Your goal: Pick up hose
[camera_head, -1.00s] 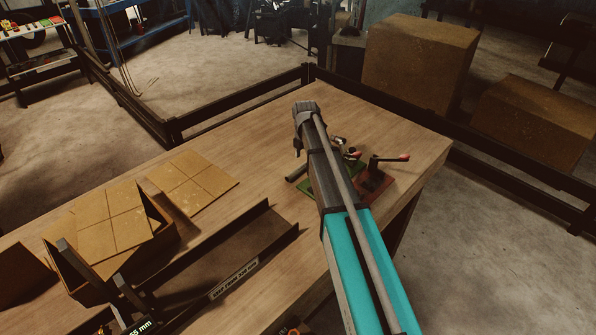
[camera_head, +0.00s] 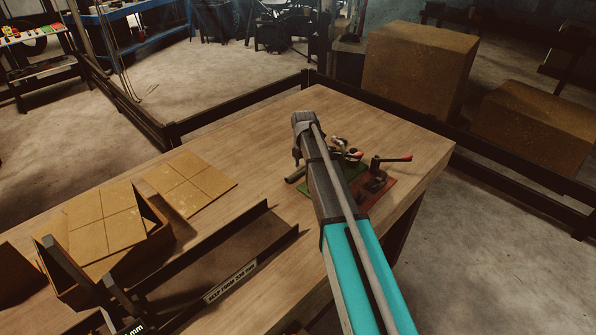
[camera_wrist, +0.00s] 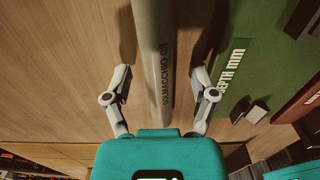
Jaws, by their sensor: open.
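The hose (camera_wrist: 157,60) is a grey tube with dark lettering. In the wrist view it runs from the top edge down between my fingers. My gripper (camera_wrist: 160,75) is open, with one pale finger on each side of the hose and a visible gap on both sides. In the head view a short grey tube end (camera_head: 295,175), which looks like the hose, shows left of my arm over the wooden table (camera_head: 270,130). My arm hides the gripper and most of the hose there.
A green plate (camera_wrist: 260,60) marked "DEPTH mm" and a red plate (camera_wrist: 305,100) lie right of the hose. A dark channel (camera_head: 220,260) and cardboard pieces (camera_head: 190,180) lie left.

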